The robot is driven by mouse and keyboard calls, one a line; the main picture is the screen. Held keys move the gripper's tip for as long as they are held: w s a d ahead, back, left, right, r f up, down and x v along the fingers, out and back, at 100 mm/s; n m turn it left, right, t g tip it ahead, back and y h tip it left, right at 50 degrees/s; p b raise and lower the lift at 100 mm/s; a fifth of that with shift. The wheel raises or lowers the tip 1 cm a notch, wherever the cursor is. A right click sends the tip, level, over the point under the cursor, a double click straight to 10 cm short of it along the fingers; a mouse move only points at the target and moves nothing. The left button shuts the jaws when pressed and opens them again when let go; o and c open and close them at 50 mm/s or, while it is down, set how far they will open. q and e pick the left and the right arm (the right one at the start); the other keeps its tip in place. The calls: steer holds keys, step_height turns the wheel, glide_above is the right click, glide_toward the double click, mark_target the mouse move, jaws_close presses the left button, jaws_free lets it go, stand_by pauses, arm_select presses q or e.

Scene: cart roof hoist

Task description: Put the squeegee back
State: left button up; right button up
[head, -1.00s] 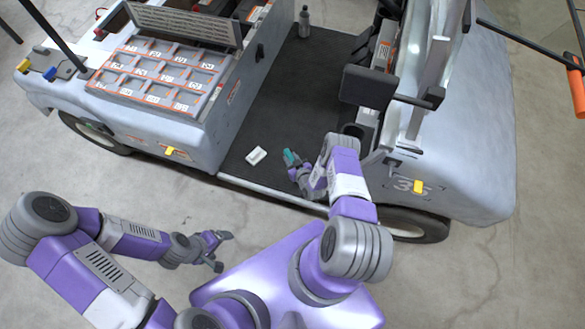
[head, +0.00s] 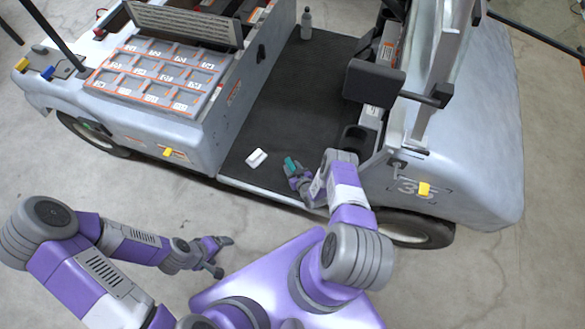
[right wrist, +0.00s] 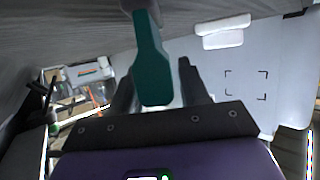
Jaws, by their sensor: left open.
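A teal-handled tool, which I take to be the squeegee (head: 291,163), shows at the fingertips of my right gripper (head: 293,172), over the cart's dark floor near its sill. In the right wrist view the teal handle (right wrist: 152,70) lies between the two fingers, with a grey part at its far end. A narrow gap shows between the handle and the right-hand finger, so I cannot tell whether the fingers clamp it. My left gripper (head: 225,256) is open and empty, low over the concrete beside the cart.
A grey bottle (head: 306,24) stands at the back of that floor. A compartment tray (head: 160,75) covers the cart's left part.

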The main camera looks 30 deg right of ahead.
steer(key=shift+o, duration=0.9)
steer(key=shift+s+r+p, duration=0.3)
steer(key=shift+r+p, duration=0.1)
steer(key=shift+p, duration=0.05)
steer(key=p+v, duration=0.4)
steer(key=v, duration=0.7)
steer(key=shift+s, duration=0.2)
